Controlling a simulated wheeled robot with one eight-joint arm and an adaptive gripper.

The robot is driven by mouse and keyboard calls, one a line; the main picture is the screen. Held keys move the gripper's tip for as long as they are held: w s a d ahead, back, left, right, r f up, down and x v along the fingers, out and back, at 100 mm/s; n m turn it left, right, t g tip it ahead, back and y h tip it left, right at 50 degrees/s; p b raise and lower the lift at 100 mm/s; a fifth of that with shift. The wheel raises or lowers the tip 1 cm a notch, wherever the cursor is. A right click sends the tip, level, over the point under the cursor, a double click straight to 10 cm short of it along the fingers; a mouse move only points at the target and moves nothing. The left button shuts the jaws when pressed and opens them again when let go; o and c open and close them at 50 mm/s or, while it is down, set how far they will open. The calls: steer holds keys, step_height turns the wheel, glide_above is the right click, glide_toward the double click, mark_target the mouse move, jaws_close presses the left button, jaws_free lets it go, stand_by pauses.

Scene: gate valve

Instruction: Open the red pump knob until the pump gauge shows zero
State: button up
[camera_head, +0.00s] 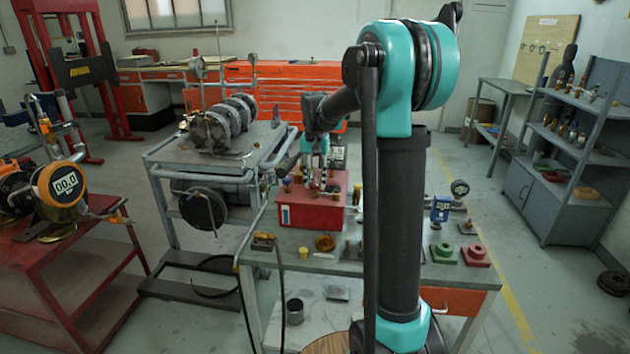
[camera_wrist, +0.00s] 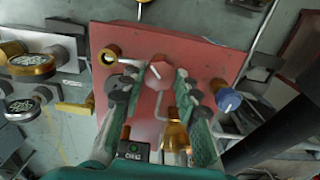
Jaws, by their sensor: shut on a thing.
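The red knob (camera_wrist: 160,71), with a white pointer line, stands on the red box (camera_wrist: 215,60) in the wrist view. My gripper (camera_wrist: 157,79) is over the box, its two green-and-grey fingers on either side of the red knob and shut on it. In the head view the red box (camera_head: 315,212) sits on the workbench, with my gripper (camera_head: 313,178) above it; the knob is too small to make out there. An orange round gauge (camera_head: 65,185) at the left reads 00.0; I cannot tell whether it is the pump gauge.
On the box are a blue knob (camera_wrist: 228,99), a brass fitting (camera_wrist: 175,135) and a brass-ringed port (camera_wrist: 108,56). In the head view, green and red blocks (camera_head: 475,254) stand on the workbench's right side.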

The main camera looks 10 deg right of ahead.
mark_target(315, 184)
steer(key=n, duration=0.4)
steer(key=shift+n, duration=0.4)
steer(key=n, duration=0.4)
steer(key=shift+n, duration=0.3)
steer(key=o, duration=1.2)
steer(key=shift+c, duration=0.2)
steer(key=shift+r, duration=0.1)
step_height(315, 184, up, 12)
